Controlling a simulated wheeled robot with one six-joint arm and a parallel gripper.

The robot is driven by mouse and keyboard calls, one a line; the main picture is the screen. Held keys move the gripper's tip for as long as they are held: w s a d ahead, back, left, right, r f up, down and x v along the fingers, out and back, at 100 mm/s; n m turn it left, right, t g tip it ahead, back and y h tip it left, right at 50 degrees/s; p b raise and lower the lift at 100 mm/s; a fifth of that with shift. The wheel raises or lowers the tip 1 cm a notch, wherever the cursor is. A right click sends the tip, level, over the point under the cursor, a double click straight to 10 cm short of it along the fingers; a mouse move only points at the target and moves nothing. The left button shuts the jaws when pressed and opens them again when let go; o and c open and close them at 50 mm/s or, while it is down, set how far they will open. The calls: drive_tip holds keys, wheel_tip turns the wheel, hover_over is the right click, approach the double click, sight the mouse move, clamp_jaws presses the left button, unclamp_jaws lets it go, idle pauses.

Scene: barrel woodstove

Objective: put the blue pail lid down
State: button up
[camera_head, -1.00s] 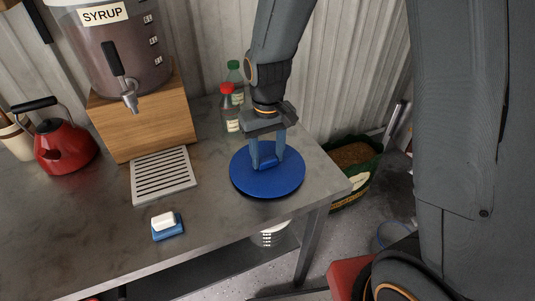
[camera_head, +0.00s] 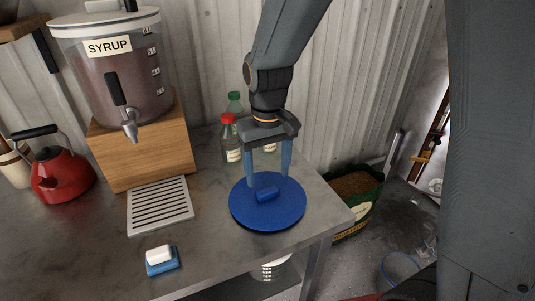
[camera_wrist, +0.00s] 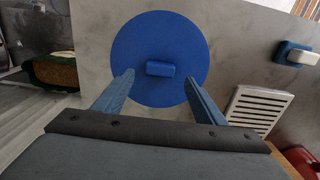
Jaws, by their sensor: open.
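The blue pail lid (camera_head: 268,215) is a round disc with a small block handle on top. It lies flat on the grey metal table (camera_head: 215,235) near the right end. My gripper (camera_head: 270,180) is open above the lid, with its two fingers spread to either side of the handle and apart from it. In the wrist view the lid (camera_wrist: 150,35) shows ahead of the open fingers (camera_wrist: 158,78), and its handle stands clear between and beyond their tips.
A slatted drip tray (camera_head: 160,205), a sponge on a blue dish (camera_head: 161,261) and a syrup dispenser (camera_head: 110,75) are to the left. A red kettle (camera_head: 60,172) stands at far left. Bottles with red and green caps (camera_head: 231,140) stand behind my gripper. The table edge is close at right.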

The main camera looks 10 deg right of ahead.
sight(268, 190)
wheel_tip(268, 190, up, 6)
drive_tip(key=b, duration=0.1)
drive_tip(key=s+d+f+m, duration=0.1)
drive_tip(key=s+d+f, duration=0.1)
drive_tip(key=d, duration=0.2)
drive_tip(key=s+d+f+m+t, duration=0.1)
drive_tip(key=s+d+f, duration=0.2)
drive_tip(key=s+d+f+m, duration=0.1)
drive_tip(key=s+d+f, duration=0.1)
drive_tip(key=d, duration=0.2)
drive_tip(key=shift+s+d+f, duration=0.15)
drive_tip(key=shift+s+d, duration=0.15)
drive_tip(key=shift+s, duration=0.05)
drive_tip(key=shift+s+d+f, duration=0.1)
